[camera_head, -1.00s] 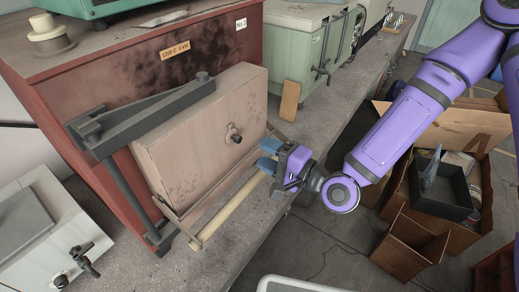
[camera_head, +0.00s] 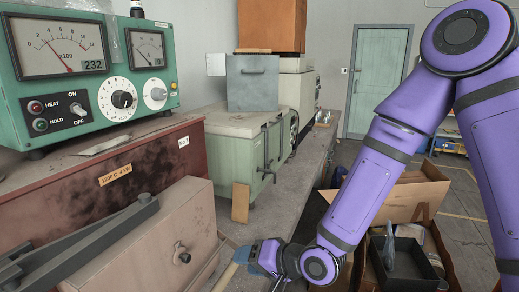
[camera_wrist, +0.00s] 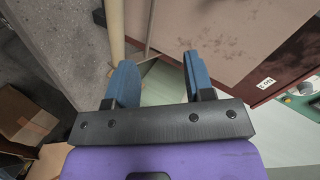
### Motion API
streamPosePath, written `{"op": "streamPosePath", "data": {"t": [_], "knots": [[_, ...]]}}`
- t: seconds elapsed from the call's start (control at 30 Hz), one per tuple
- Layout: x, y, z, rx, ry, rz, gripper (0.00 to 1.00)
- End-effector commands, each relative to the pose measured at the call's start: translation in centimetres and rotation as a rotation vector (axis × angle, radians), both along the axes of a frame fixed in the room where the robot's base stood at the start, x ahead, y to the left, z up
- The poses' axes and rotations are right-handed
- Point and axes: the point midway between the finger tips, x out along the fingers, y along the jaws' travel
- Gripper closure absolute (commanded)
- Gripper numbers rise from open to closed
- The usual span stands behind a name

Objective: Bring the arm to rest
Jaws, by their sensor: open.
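My purple arm comes down from the upper right in the head view. My gripper (camera_head: 256,256) is low in that view, beside the front of the furnace door (camera_head: 150,245). In the wrist view my gripper (camera_wrist: 160,75) shows two blue fingers spread apart with nothing between them. A pale wooden rod, the furnace handle (camera_wrist: 115,35), lies beyond the left finger there. In the head view the fingertips overlap the end of this handle (camera_head: 226,279); I cannot tell if they touch.
The red-brown furnace (camera_head: 120,165) carries a green control box (camera_head: 95,75). A pale green furnace (camera_head: 240,145) stands behind on the concrete bench (camera_head: 308,180). Cardboard boxes (camera_head: 395,205) and a black tray (camera_head: 405,262) are on the floor at right. A green door (camera_head: 378,80) is at the back.

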Motion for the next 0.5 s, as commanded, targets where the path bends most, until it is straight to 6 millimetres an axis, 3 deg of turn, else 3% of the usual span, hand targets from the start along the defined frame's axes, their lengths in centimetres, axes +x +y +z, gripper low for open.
{"op": "streamPosePath", "data": {"t": [0.3,0.5], "knots": [[3.1,-7.7,3.4,-0.413,-0.145,-0.038,0.52],[3.6,-13.1,6.9,-0.632,-0.182,-0.083,0.52]]}}
